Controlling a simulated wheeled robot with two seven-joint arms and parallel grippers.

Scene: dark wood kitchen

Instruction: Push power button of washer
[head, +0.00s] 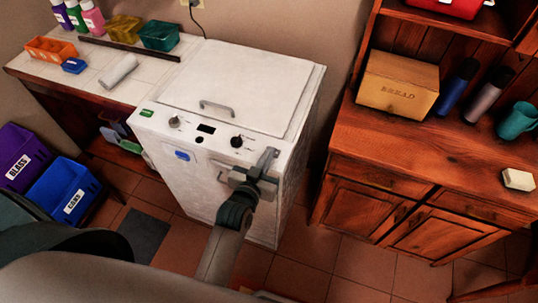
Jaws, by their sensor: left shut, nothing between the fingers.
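The white washer (235,85) stands in the middle of the head view, with a handled lid on top. Its sloped control panel (218,143) carries two knobs, a dark display (206,128), a small round black button (199,140) and a green patch (147,113) at the left end. A blue part (183,155) sits on the front below. I cannot tell which part is the power button. My left gripper (269,160) is shut and empty at the right end of the panel, covering part of the washer's front. Contact cannot be judged. My right gripper is not visible.
A tiled counter (90,65) with bottles and small bins adjoins the washer's left side. A wooden cabinet (430,150) with a bread box (398,83) stands at right, across a narrow floor gap. Purple and blue bins (62,190) are at lower left.

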